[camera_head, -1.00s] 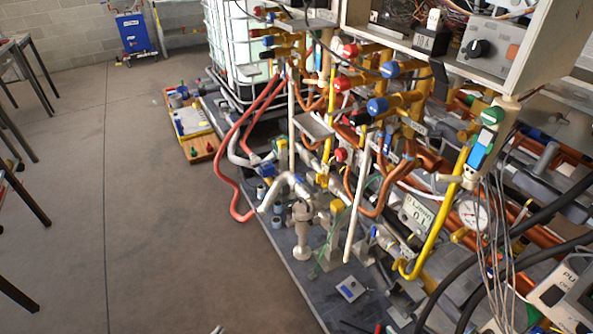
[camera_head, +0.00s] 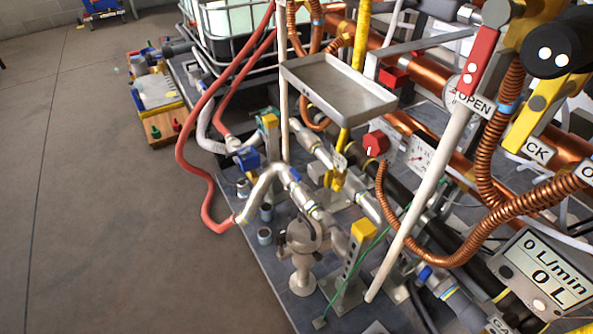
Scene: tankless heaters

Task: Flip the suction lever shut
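No lever carries a readable "suction" label, so I cannot tell which one is the suction lever. A red lever (camera_head: 477,62) stands tilted at the upper right, next to a tag (camera_head: 474,104) reading "OPEN". A yellow lever (camera_head: 541,112) is to its right, beside a partly hidden tag ending in "CK". Lower down, a grey metal pump-like body (camera_head: 300,250) joins silver pipes. A yellow-topped bracket (camera_head: 357,250) stands right of it, and a blue valve part (camera_head: 247,158) is on the pipe to its upper left. Neither of my grippers is in view.
A metal tray (camera_head: 338,88) juts out above the pipes. Red hoses (camera_head: 186,165) loop over the platform's left edge. Copper coils and a white pole (camera_head: 418,220) crowd the right. A display (camera_head: 545,277) reads "0 L/min". The floor (camera_head: 95,210) at left is clear.

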